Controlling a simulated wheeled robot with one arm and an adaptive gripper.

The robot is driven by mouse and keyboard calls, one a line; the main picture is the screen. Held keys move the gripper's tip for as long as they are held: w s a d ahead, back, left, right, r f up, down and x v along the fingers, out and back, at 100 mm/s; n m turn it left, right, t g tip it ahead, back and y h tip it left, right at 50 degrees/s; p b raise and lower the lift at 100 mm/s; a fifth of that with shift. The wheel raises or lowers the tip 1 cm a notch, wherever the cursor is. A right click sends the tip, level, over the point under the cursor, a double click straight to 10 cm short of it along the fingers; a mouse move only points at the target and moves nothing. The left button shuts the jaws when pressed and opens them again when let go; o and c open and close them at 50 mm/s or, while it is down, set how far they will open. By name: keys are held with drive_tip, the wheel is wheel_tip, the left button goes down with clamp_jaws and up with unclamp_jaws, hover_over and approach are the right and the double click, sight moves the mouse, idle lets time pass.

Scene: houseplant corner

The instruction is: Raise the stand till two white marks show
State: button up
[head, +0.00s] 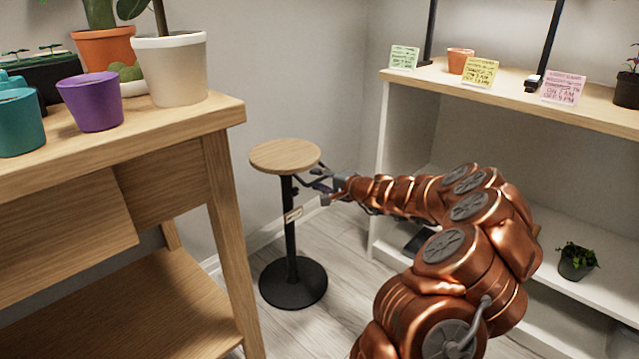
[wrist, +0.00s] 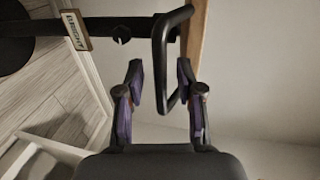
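The stand has a round wooden top (head: 285,156), a black post (head: 289,240) and a round black base (head: 293,284). It stands upright on the floor. The visible post is plain black apart from a small label plate (head: 293,214), which reads "BRIGHT" in the wrist view (wrist: 76,30). My gripper (head: 318,182) is just right of the post, below the top's right edge. In the wrist view its two fingers (wrist: 159,92) are apart. A black looped handle (wrist: 159,60) at the stand reaches between them, with gaps visible on both sides. The top shows edge-on there (wrist: 197,35).
A wooden table (head: 228,108) at left holds a purple pot (head: 92,103), a teal pot (head: 18,125) and a cream pot (head: 172,75). A white shelf unit (head: 395,125) with notes and pots stands at right. Some floor (head: 345,285) is clear between them.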

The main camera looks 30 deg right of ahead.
drive_tip(key=shift+c, duration=0.3)
clamp_jaws()
idle(0.5)
